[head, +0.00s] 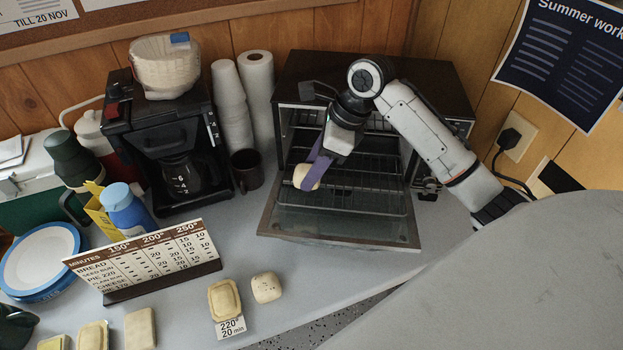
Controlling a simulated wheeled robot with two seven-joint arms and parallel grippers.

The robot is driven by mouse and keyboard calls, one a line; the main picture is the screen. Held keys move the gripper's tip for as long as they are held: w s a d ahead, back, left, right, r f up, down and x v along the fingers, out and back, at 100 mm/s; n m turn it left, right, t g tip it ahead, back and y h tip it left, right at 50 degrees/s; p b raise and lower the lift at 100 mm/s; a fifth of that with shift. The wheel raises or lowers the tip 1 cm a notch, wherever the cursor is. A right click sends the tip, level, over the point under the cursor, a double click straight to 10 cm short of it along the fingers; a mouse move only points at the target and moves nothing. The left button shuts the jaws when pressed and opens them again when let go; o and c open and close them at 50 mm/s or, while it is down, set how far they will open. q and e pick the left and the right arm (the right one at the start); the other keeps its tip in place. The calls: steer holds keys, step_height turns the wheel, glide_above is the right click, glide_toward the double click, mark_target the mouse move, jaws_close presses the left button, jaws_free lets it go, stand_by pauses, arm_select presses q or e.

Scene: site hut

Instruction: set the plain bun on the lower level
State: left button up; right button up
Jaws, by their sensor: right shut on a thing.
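A pale, smooth bun (306,177) is between the purple fingers of my right gripper (314,172). The gripper is shut on it and hides part of it. It is at the front left of the toaster oven (290,72), whose glass door (340,230) is folded down. Inside are wire racks at two heights, an upper rack (378,128) and a lower rack (375,198) that reaches out over the door. The bun appears over the left front of the lower rack; I cannot tell whether it touches. My left gripper is not in view.
A times board (145,258), a pie (224,298) with a card and another bun (266,287) are in front. The counter before the door is clear.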

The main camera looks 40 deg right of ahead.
steer(key=shift+f, duration=1.9)
steer(key=shift+f, duration=0.15)
steer(key=o, duration=1)
steer(key=shift+o, duration=0.2)
steer(key=shift+r, duration=0.3)
steer(key=v, duration=1.1)
steer(key=shift+r, duration=0.4)
